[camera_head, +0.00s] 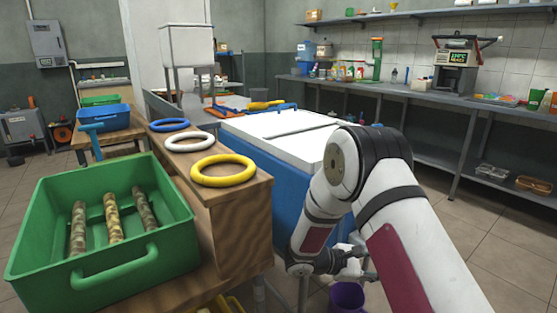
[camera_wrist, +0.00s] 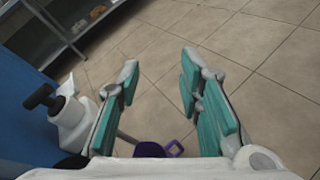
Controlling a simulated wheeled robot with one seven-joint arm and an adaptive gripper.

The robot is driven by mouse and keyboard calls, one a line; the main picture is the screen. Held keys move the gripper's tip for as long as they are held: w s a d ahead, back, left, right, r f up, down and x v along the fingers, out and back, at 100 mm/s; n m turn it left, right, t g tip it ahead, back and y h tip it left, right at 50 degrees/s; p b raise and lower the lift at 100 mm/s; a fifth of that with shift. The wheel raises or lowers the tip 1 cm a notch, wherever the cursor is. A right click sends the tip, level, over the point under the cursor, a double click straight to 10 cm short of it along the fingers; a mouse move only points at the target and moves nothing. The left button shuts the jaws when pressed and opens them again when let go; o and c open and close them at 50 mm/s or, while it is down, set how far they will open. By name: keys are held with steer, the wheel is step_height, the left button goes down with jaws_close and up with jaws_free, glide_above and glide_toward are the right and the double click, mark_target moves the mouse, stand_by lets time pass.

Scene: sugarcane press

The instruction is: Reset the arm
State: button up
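My arm reaches in from the lower right in the head view, bent downward at the elbow. My gripper (camera_head: 352,265) hangs low beside the blue side of the white-topped cooler (camera_head: 285,130), and it is partly hidden by my arm there. In the wrist view my gripper (camera_wrist: 158,75) has its two teal-padded fingers spread wide apart, with nothing between them but tiled floor beyond. A purple bucket (camera_head: 346,296) stands on the floor under my gripper. It also shows in the wrist view (camera_wrist: 152,149), low between the fingers.
A green crate (camera_head: 150,262) with several cane pieces stands at left. Blue (camera_head: 169,125), white (camera_head: 190,141) and yellow (camera_head: 223,171) rings lie on the wooden box (camera_head: 242,225). A long counter (camera_head: 440,98) runs along the back right wall. Floor at right (camera_head: 500,240) is clear.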

steer(key=s+d+r+m+g+y, duration=0.3)
steer(key=s+r+m+g+y, duration=0.45)
steer(key=s+r, duration=1.25)
steer(key=s+a+r+m+t+y, duration=0.2)
steer(key=s+a+m+t+y, duration=0.3)
steer(key=s, duration=0.6)
steer(key=s+a+r+m+y, duration=0.25)
steer(key=s+a, duration=0.35)
steer(key=s, duration=0.5)
step_height(320, 180, up, 34)
steer(key=t+p, duration=0.4)
steer(key=p, duration=3)
steer(key=shift+d+r+h, duration=0.15)
steer(key=shift+r+h, duration=0.1)
steer(key=shift+h, duration=0.15)
